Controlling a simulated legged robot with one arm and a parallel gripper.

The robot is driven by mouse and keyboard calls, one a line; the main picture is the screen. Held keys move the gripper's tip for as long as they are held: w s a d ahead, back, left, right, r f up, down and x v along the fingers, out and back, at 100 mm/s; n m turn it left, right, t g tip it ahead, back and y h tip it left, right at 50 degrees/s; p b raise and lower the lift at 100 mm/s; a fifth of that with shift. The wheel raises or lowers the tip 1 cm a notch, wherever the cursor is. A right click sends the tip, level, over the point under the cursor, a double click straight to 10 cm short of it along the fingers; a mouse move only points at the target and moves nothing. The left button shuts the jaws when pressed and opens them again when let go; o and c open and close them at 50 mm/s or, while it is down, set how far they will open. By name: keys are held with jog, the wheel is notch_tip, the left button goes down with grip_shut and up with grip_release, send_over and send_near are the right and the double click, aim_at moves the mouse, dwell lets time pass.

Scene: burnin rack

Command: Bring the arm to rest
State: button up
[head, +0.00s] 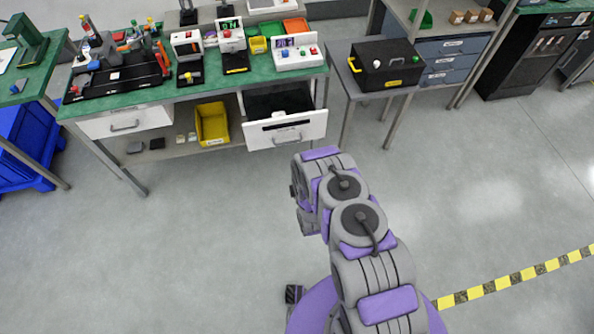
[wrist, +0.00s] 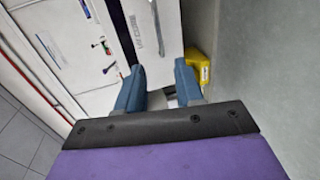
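My arm (head: 365,230), grey and purple, is bent over the floor in front of the green-topped bench in the head view. Its far end points toward the bench and its fingers are hidden there by my own arm links. In the wrist view my gripper (wrist: 160,80) shows two blue fingers with a clear gap between them. It is open, and nothing is held between the fingertips.
An open white drawer (head: 287,136) sticks out from the bench (head: 215,78) ahead of my arm. A yellow bin (head: 212,124) sits on the lower shelf. A black case (head: 387,65) stands on a side table.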

jog(key=shift+s, duration=0.15)
dwell(0.4)
jog(key=w+d+r+m+g+h, duration=0.25)
jog(key=w+r+m+g, duration=0.35)
jog(key=r, duration=0.6)
jog(key=s+d+r+m+g, duration=0.1)
jog(key=s+d+r+m, duration=0.15)
jog(key=r, duration=0.45)
jog(key=s+d+r+m+g, duration=0.15)
jog(key=d+r, duration=0.25)
jog(key=r, duration=0.4)
jog(key=s+d+r+m+g+h, duration=0.1)
jog(key=s+d+r+m+g, duration=0.15)
jog(key=s+r, duration=0.5)
jog(key=s+d+r+m+g, duration=0.1)
jog(key=s+d+r+m, duration=0.3)
jog(key=s, duration=0.6)
jog(key=s+r+m+g, duration=0.2)
jog(key=s+r, duration=0.2)
jog(key=s, duration=0.9)
jog(key=s+r+m+g, duration=0.2)
jog(key=s+r, duration=0.3)
jog(key=s, duration=0.7)
jog(key=shift+s+d+r+g, duration=0.3)
jog(key=shift+s+d+g, duration=0.05)
jog(key=shift+d+g, duration=0.1)
